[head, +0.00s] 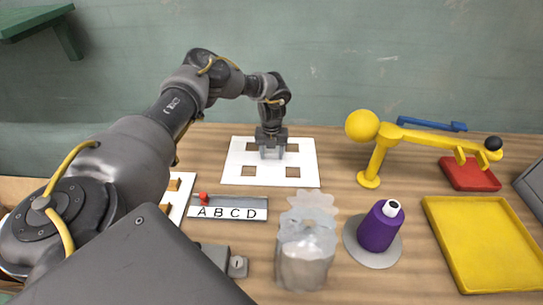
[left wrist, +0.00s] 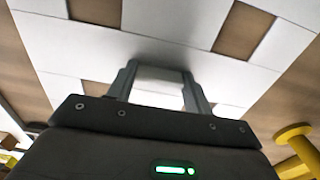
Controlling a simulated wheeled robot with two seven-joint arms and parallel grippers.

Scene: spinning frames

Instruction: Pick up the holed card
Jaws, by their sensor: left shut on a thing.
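The holed card (head: 301,172) is a white square plate with several square cut-outs. It lies at the back middle of the wooden table in the head view; I cannot tell whether it touches the table. My left gripper (head: 272,151) points down at the card's middle and is shut on it. In the left wrist view, the fingers (left wrist: 160,88) stand against the white card (left wrist: 165,22) with a pale part of it between them. Wood shows through its holes. My right gripper is not in view.
Right of the card stands a yellow post with a ball and beam (head: 376,150). A red block (head: 470,176) and yellow tray (head: 480,235) are farther right. In front are an ABCD strip (head: 228,211), a clear grey gear-shaped stack (head: 305,255) and a purple bottle (head: 379,230).

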